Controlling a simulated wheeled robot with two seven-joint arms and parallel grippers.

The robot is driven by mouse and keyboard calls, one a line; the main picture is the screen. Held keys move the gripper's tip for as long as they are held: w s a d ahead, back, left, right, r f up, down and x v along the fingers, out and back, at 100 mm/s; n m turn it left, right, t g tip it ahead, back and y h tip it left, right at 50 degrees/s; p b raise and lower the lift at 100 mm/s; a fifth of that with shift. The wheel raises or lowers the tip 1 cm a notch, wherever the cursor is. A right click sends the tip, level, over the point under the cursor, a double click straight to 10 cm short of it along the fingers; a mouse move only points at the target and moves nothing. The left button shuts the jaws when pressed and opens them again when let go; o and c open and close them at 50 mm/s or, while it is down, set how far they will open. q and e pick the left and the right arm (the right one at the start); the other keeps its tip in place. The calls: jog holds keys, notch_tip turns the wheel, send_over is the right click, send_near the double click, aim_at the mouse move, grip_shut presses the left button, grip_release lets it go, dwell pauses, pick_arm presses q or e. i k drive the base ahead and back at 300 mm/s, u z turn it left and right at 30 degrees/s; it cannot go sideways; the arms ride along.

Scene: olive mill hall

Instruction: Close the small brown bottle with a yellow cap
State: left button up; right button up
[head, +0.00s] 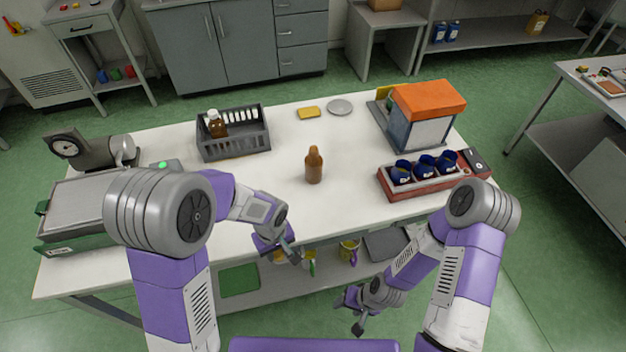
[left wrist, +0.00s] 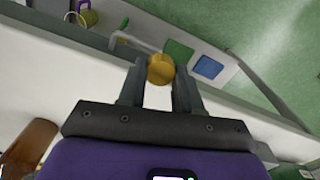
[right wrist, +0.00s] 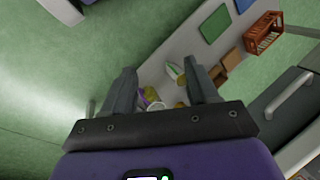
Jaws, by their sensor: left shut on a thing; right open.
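A small brown bottle (head: 314,168) stands upright near the middle of the white table (head: 262,182); no yellow cap shows on its top. A brown shape at the lower left of the left wrist view (left wrist: 30,146) looks like this bottle. My left gripper (head: 291,254) is at the table's front edge, in front of and left of the bottle. Its fingers (left wrist: 158,85) are shut on a round yellow cap (left wrist: 161,69). I cannot make out the cap in the head view. My right gripper (head: 352,314) is open and empty, low in front of the table (right wrist: 160,88).
A dark crate (head: 235,143) holds a white-capped brown bottle (head: 217,124). A red tray with several blue cups (head: 425,166) and an orange-topped machine (head: 428,104) stand at the right. A yellow sponge-like block (head: 309,112) and grey dish (head: 340,107) lie behind. Table around the bottle is clear.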

aim_at(313, 162)
jog(key=k, duration=0.5)
jog(key=z, duration=1)
jog(key=i, duration=1)
jog(key=u, duration=2.55)
